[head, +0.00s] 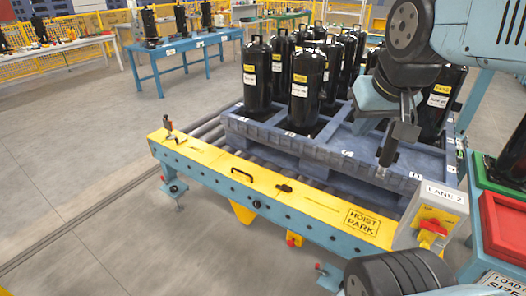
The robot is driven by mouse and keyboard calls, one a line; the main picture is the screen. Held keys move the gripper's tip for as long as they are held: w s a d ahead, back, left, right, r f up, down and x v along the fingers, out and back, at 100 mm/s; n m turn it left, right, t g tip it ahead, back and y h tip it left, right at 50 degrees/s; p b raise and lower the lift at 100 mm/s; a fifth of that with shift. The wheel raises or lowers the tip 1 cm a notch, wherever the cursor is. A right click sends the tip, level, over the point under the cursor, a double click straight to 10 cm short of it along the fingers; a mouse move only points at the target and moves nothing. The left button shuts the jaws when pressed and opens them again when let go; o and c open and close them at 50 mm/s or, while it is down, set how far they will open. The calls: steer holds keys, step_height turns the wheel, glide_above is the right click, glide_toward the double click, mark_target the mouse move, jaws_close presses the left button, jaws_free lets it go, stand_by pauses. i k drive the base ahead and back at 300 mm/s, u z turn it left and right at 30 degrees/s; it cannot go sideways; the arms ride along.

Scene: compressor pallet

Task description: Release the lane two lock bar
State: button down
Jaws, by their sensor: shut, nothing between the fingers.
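The grey "LANE 2" box (428,212) stands at the right end of the roller conveyor's yellow front plate (318,205). A red knob on a yellow base (433,229) sits on its face. The yellow plate carries a black handle (241,173), a small black latch (284,187) and an upright clamp-like lever (169,124) at its left end. I cannot tell which part is the lock bar. My gripper (386,160) points down, shut and empty, in front of the pallet's right part, above and left of the LANE 2 box. It appears apart from both.
A blue-grey pallet (318,152) with several black compressors (308,85) rests on the rollers behind the plate. Green and red bins (503,220) stand at the right edge. Blue worktables (190,45) are at the back. The floor at left is clear.

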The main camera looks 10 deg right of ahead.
mark_target(426, 238)
steer(key=u, duration=0.4)
steer(key=i, duration=0.2)
steer(key=u, duration=1.8)
steer(key=i, duration=0.25)
steer(key=z, duration=4.3)
